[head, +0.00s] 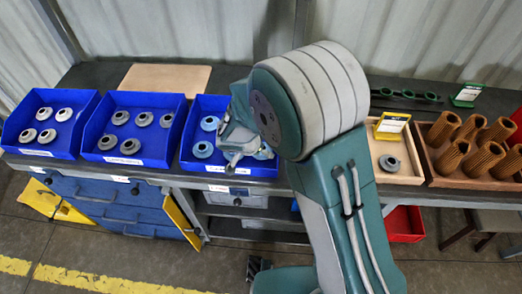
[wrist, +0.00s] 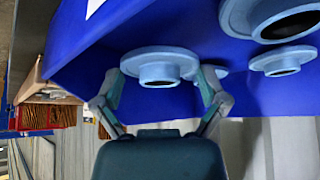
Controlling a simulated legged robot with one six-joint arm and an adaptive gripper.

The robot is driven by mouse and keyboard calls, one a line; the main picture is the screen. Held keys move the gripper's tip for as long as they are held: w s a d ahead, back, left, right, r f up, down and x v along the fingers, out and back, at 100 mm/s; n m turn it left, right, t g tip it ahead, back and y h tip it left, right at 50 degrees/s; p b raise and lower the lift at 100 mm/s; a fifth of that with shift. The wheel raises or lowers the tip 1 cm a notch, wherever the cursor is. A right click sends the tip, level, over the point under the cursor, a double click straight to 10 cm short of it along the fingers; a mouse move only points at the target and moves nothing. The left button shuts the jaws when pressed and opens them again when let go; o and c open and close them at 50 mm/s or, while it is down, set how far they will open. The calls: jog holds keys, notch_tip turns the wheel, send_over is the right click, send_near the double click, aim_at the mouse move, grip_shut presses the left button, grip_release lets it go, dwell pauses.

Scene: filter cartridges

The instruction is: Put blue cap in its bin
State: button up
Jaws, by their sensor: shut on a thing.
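My gripper (head: 243,143) is at the right part of the third blue bin (head: 192,166), low inside it or just above its floor; I cannot tell which. In the wrist view its two fingers are shut on a light blue cap (wrist: 160,66), one on each side of the flange. The head view does not show the held cap clearly, as my gripper and arm cover that side of the bin. Two other blue caps, a rear one (head: 209,123) and a front one (head: 203,149), lie in the bin's left part.
Two more blue bins, the middle one (head: 95,152) and the left one (head: 12,140), hold grey caps. To the right, a shallow wooden tray (head: 407,179) holds one grey cap (head: 389,163), beside a wooden box of brown ribbed cartridges (head: 486,160). A bare board (head: 165,79) lies behind the bins.

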jog(key=shift+f, duration=0.75)
jog(key=o, duration=0.5)
